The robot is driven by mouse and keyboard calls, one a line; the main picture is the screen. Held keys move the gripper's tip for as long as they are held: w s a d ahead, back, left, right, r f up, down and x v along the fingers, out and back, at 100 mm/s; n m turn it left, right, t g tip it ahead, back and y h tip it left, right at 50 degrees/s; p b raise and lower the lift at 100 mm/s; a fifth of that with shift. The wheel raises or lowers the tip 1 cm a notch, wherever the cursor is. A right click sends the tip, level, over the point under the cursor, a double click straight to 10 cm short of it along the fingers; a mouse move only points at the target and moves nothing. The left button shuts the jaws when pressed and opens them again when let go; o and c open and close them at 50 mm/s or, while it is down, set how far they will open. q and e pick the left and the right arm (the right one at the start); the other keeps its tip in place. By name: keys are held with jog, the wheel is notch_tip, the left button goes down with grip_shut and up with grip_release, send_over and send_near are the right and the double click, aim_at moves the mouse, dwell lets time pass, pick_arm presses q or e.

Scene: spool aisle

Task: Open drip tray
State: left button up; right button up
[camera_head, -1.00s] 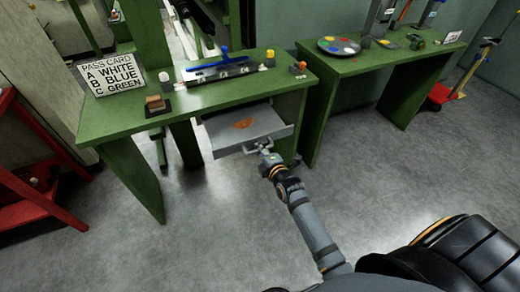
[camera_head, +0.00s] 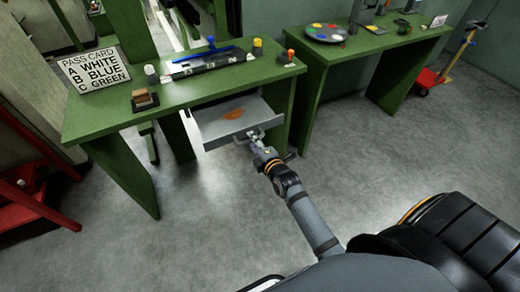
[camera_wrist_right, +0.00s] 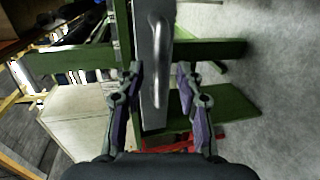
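The drip tray (camera_head: 213,128) is a flat grey tray with a rust-brown stain on it. It sticks out from under the green table's front and has a bar handle (camera_head: 249,134) on its front. In the right wrist view the tray's grey front (camera_wrist_right: 153,105) and its pale handle (camera_wrist_right: 158,45) run upright in the picture. My right gripper (camera_head: 256,144) is at the handle in the head view. Its two fingers (camera_wrist_right: 160,75) are apart in the wrist view, with the tray front and handle showing between them. Contact cannot be told. My left gripper is out of view.
The green table (camera_head: 100,113) carries a pass card sign (camera_head: 93,70), a stamp block and small bottles. A second green table (camera_head: 375,42) with a paint palette (camera_head: 325,33) stands right. A red stand (camera_head: 30,205) is at left. Grey floor in front is open.

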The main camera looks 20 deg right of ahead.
jog(key=v, duration=0.9)
jog(key=shift+s, duration=0.3)
jog(key=s+d+f+m+g+p, duration=0.1)
jog(key=s+f+m+g+p, duration=0.2)
jog(key=f, duration=0.7)
jog(key=s+d+f+m+g+h, duration=0.1)
jog(key=s+f+m+g, duration=0.15)
jog(key=s+f, duration=0.45)
jog(key=s+d+f+m+g+p, duration=0.15)
jog(key=f+m, duration=0.25)
jog(key=f, duration=0.8)
jog(key=s+d+f+m+g+p, duration=0.1)
jog(key=s+f+m+g, duration=0.2)
jog(key=s, duration=0.9)
jog(key=s+d+f+m+g+p, duration=0.1)
jog(key=s+f+m+g, duration=0.3)
jog(key=s+f, duration=0.5)
jog(key=s+m, duration=0.1)
jog(key=s, duration=0.2)
jog(key=shift+s+d+m+p, duration=0.2)
jog(key=shift+s+m+p, duration=0.15)
